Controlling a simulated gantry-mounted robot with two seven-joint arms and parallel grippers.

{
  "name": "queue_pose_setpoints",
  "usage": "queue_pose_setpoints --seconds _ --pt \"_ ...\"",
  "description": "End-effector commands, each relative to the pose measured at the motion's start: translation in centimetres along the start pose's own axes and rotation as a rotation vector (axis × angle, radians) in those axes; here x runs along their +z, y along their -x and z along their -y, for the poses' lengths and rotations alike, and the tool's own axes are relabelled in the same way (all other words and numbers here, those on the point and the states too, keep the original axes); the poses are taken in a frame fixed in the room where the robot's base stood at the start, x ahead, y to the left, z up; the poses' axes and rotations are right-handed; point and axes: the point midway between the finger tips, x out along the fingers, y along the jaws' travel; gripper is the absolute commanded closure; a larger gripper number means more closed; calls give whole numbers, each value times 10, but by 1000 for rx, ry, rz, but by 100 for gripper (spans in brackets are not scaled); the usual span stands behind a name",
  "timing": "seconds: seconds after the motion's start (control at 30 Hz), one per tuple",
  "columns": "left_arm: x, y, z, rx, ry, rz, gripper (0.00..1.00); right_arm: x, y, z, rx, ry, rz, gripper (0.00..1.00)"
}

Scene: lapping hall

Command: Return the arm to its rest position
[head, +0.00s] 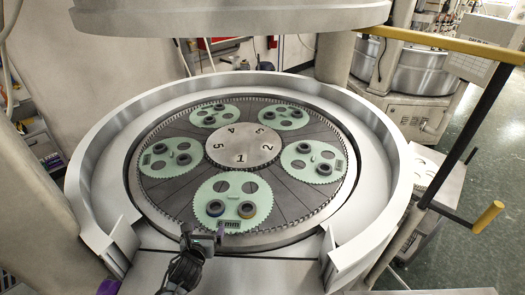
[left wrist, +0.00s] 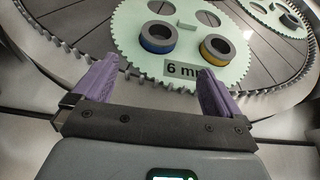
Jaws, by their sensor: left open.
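My left gripper (head: 204,238) is at the front edge of the round lapping plate (head: 180,205), beside the front green carrier disc (head: 233,188). In the left wrist view the gripper (left wrist: 158,75) has its purple fingers wide apart, with nothing held between them. Beyond the fingertips lie a ring with a blue band (left wrist: 158,38) and a ring with a yellow band (left wrist: 216,49), both on the green disc (left wrist: 185,12). A "6 mm" label (left wrist: 190,70) on the disc shows between the fingertips. My right gripper cannot be made out.
A raised metal rim (head: 90,185) surrounds the plate, open at the front. Several other green discs with dark rings surround the numbered hub (head: 243,145). A large upper disc (head: 230,18) hangs overhead. A yellow-gripped rail (head: 440,44) stands at right.

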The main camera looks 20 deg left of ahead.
Motion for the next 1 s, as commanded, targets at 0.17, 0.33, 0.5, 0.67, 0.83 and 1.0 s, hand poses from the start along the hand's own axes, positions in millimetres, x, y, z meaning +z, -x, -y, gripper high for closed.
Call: queue_pose_setpoints --seconds 0.17,0.33,0.5,0.67,0.83,1.0 --pt "-16 16 14 -15 167 -71 1 -2 4 1 -3 -3 -1 57" --pt "-46 55 40 -1 555 -233 1 -4 13 0 -3 -4 -1 57" --pt "-74 112 63 118 1066 -429 1 -8 23 0 -2 -2 -1 57" --pt "-90 169 71 333 1529 -560 1 -10 32 -1 1 1 0 57" --pt "-98 224 67 626 1948 -599 1 -13 40 -3 4 6 0 57" --pt "-100 264 57 894 2239 -545 1 -14 46 -3 5 7 0 57"
